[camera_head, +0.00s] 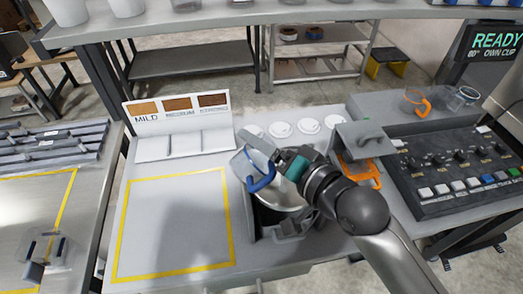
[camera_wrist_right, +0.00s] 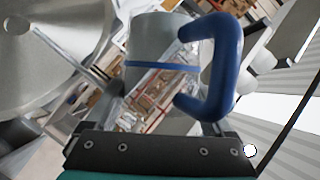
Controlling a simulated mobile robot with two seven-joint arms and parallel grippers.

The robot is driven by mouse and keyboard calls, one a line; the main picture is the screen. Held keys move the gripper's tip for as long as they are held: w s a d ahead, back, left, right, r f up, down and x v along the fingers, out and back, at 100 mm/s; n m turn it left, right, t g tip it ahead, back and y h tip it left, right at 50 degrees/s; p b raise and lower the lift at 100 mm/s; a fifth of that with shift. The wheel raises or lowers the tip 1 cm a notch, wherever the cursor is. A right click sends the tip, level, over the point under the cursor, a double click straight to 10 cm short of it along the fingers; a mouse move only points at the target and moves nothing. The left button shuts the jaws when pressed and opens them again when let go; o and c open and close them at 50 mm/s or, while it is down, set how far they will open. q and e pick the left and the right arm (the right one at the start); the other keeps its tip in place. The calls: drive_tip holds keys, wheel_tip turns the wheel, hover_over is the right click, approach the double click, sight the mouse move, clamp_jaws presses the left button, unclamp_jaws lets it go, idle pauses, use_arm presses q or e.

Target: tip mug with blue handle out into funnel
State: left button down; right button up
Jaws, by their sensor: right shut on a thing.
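My gripper and arm hide part of the funnel. In the right wrist view the mug (camera_wrist_right: 165,50) shows a blue band and its handle (camera_wrist_right: 230,65), in front of my gripper. The funnel (camera_wrist_right: 45,45), with a small hole, shows at the upper left there. I cannot tell what the mug holds. My left gripper does not show.
A yellow-outlined area (camera_head: 175,222) on the bench is empty. A roast sign (camera_head: 178,108) stands behind it. White round pieces (camera_head: 281,129) lie behind the funnel. An orange-handled mug (camera_head: 413,101) and a button panel (camera_head: 455,165) are to the right.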

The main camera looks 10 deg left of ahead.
drive_tip(key=shift+d+f+b, duration=0.1)
drive_tip(key=shift+f+b, duration=0.1)
drive_tip(key=shift+b, duration=0.35)
drive_tip(key=m, duration=0.1)
drive_tip(key=d+m+y+b, duration=0.1)
drive_tip(key=shift+w+d+f+m+y+b, duration=0.1)
drive_tip(key=shift+w+f+m+y+b, duration=0.2)
drive_tip(key=shift+w, duration=0.05)
drive_tip(key=shift+w+d+f+m+y+b, duration=0.2)
drive_tip(key=shift+d+m+y+b, duration=0.2)
drive_tip(key=shift+m+b, duration=0.5)
drive_tip(key=shift+w+d+r+m+t+y+b, duration=0.1)
drive_tip(key=shift+w+d+m+t+y+b, duration=0.15)
drive_tip(key=shift+m+b, duration=0.45)
drive_tip(key=shift+d+r+m+t+y+b, duration=0.15)
drive_tip(key=shift+m+t+b, duration=0.25)
drive_tip(key=shift+m, duration=0.5)
drive_tip(key=shift+w+d+f+m+t+y+b, duration=0.15)
drive_tip(key=shift+d+m+t+y+b, duration=0.1)
drive_tip(key=shift+m+b, duration=0.45)
drive_tip(key=shift+r, duration=0.1)
